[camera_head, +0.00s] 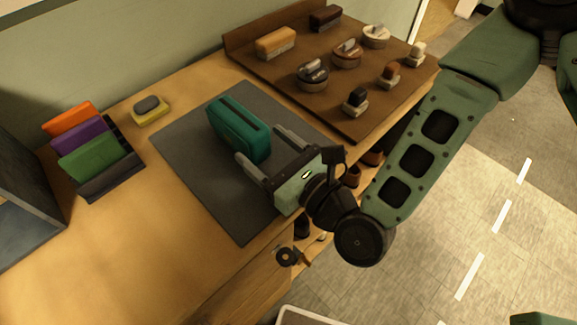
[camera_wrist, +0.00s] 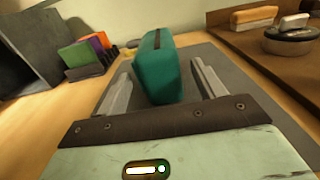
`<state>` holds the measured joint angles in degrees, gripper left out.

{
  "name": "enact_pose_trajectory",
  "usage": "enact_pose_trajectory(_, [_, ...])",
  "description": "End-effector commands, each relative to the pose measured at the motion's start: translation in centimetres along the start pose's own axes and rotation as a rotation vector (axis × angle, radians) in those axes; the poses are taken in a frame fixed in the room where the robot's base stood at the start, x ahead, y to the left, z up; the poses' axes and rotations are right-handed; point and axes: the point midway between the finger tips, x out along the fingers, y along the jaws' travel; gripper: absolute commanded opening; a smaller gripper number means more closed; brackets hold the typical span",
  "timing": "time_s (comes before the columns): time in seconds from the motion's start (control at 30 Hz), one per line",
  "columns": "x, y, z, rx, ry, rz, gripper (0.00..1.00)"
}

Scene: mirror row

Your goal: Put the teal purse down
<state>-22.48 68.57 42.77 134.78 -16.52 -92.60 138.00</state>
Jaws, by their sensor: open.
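The teal purse (camera_head: 238,130) stands upright on the dark grey mat (camera_head: 185,135), with a dark line along its top. My gripper (camera_head: 262,147) is open at the near side of the purse, with its two fingers apart. In the wrist view the purse (camera_wrist: 158,68) is just beyond and between the fingertips of my gripper (camera_wrist: 163,75). I cannot tell whether a finger touches it. The purse's base shows resting on the mat in the head view.
A brown board (camera_head: 330,100) at the back right holds brushes and round tins. At left are a rack (camera_head: 112,180) of orange, purple and green items and a yellow sponge-like block (camera_head: 151,111). A dark box (camera_head: 22,205) stands at the far left. Bare wooden bench (camera_head: 120,250) lies in front.

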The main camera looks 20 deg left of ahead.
Motion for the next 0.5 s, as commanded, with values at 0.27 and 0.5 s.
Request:
enact_pose_trajectory(0.27, [-4.8,0.0,-0.2,0.002,0.003,0.000,0.69])
enact_pose_trajectory(0.5, [-6.1,0.0,0.0,0.000,0.000,0.000,0.69])
